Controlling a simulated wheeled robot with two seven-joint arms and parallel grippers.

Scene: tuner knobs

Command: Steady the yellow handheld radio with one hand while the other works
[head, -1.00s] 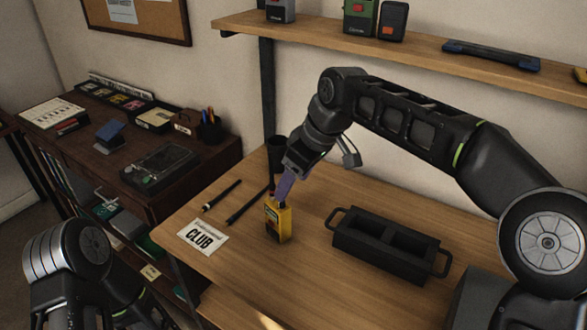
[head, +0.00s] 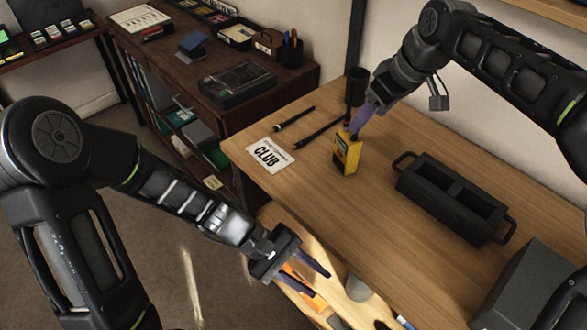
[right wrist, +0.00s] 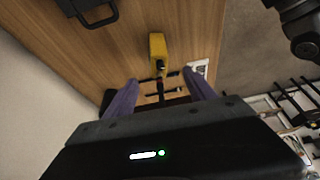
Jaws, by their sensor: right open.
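The yellow radio (head: 346,155) stands upright on the table, with a dark front and a dark top. It also shows in the right wrist view (right wrist: 157,46), beyond the fingers. My right gripper (head: 357,129) is at the radio's top in the head view, purple fingers pointing down at it. In the right wrist view my right gripper (right wrist: 160,77) has its fingers wide apart, with nothing clearly held between them. My left gripper (head: 320,285) is open and empty, its purple fingers spread over the lower tray at the table's front, well apart from the radio.
A black two-bay holder (head: 452,197) with handles stands right of the radio. A CLUB card (head: 269,154), thin black rods (head: 318,134) and a black cup (head: 356,85) lie near it. The lower tray (head: 271,214) holds an orange item and a grey cylinder (head: 359,288).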

